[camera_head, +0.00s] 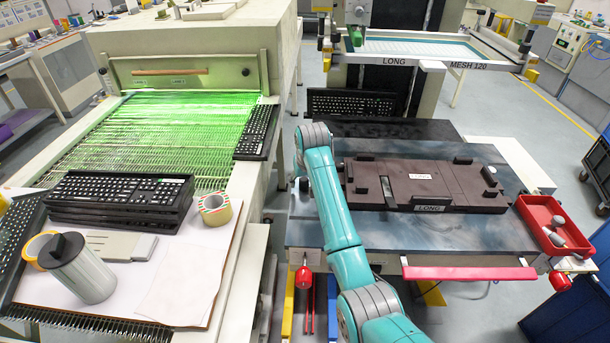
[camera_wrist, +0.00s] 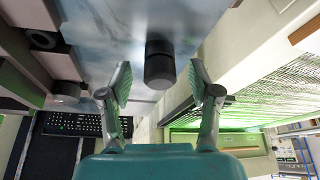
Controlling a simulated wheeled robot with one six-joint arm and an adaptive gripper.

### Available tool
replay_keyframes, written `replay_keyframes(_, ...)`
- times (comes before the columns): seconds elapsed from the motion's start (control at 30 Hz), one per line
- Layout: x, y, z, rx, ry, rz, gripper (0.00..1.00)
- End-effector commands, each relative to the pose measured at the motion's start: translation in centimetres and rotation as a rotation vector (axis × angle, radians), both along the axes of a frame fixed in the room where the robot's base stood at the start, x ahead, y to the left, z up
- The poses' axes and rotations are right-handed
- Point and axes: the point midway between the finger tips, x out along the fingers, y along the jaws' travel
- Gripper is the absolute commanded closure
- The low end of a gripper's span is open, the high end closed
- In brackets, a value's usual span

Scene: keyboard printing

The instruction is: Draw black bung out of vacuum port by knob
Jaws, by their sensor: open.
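In the wrist view, the black bung (camera_wrist: 159,62) shows as a dark, ribbed cylinder standing out from the blue-grey metal table top (camera_wrist: 110,25). I cannot tell its knob apart from its body, and the port under it is hidden. My gripper (camera_wrist: 160,83) is open, with one finger to the left and one to the right of the bung. Neither finger visibly touches it. In the head view, my teal arm reaches over the left edge of the metal table (camera_head: 375,232). It hides the bung, and my gripper does not show there.
A brown fixture (camera_head: 400,172) marked LONG lies on the table beside my arm. A red tray (camera_head: 530,212) hangs at its right end. A dryer (camera_head: 190,60) with a green-lit belt stands left, with stacked keyboards (camera_head: 120,188) before it. A narrow gap separates both.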

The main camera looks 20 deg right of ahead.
Motion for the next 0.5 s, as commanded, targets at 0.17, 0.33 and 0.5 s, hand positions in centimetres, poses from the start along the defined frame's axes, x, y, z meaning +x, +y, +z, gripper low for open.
replay_keyframes(0.17, 0.18, -0.01, -0.47, 0.0, 0.001, 0.0, 0.38)
replay_keyframes(0.33, 0.18, 0.0, -0.47, 0.0, 0.0, 0.0, 0.38)
replay_keyframes(0.5, 0.18, 0.0, -0.46, 0.0, 0.0, 0.0, 0.7)
